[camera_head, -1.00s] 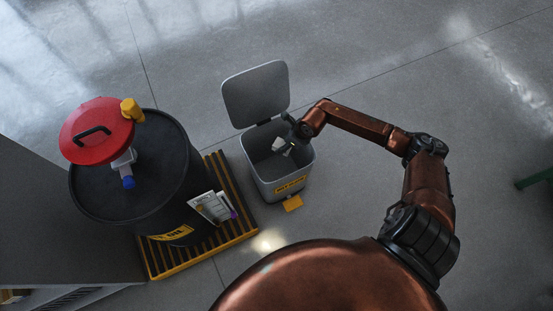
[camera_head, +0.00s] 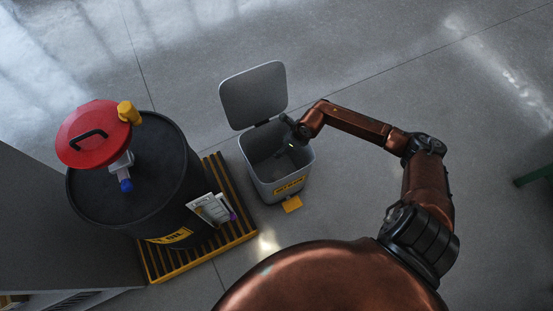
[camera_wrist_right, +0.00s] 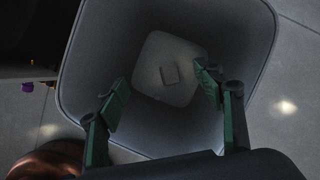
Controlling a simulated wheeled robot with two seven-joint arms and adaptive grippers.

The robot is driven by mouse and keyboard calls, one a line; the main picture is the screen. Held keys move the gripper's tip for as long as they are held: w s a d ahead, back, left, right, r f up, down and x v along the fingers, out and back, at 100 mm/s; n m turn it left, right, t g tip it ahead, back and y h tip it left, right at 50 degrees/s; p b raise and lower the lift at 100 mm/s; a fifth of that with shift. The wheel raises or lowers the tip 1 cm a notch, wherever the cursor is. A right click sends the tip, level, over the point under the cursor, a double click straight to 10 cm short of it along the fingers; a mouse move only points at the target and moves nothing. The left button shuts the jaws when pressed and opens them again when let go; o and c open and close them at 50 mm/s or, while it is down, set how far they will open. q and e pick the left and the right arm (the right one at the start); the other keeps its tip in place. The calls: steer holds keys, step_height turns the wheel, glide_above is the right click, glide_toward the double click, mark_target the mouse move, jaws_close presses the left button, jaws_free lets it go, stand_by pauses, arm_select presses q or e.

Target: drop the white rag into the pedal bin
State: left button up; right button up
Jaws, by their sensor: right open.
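The grey pedal bin (camera_head: 262,176) stands on the floor with its lid (camera_head: 254,94) raised and a yellow pedal (camera_head: 292,204) at its front. My right gripper (camera_head: 284,151) is over the bin's mouth. In the right wrist view my right gripper (camera_wrist_right: 160,92) has its green fingers spread wide with nothing between them, pointing down into the bin (camera_wrist_right: 88,60). A small pale, squarish piece, which looks like the white rag (camera_wrist_right: 169,74), lies on the bin's floor, below and apart from the fingers. My left gripper is not in view.
A black drum (camera_head: 180,170) with a red lid (camera_head: 90,133) stands left of the bin on a yellow-edged slatted pallet (camera_head: 240,236).

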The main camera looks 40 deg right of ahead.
steer(key=v, duration=1.2)
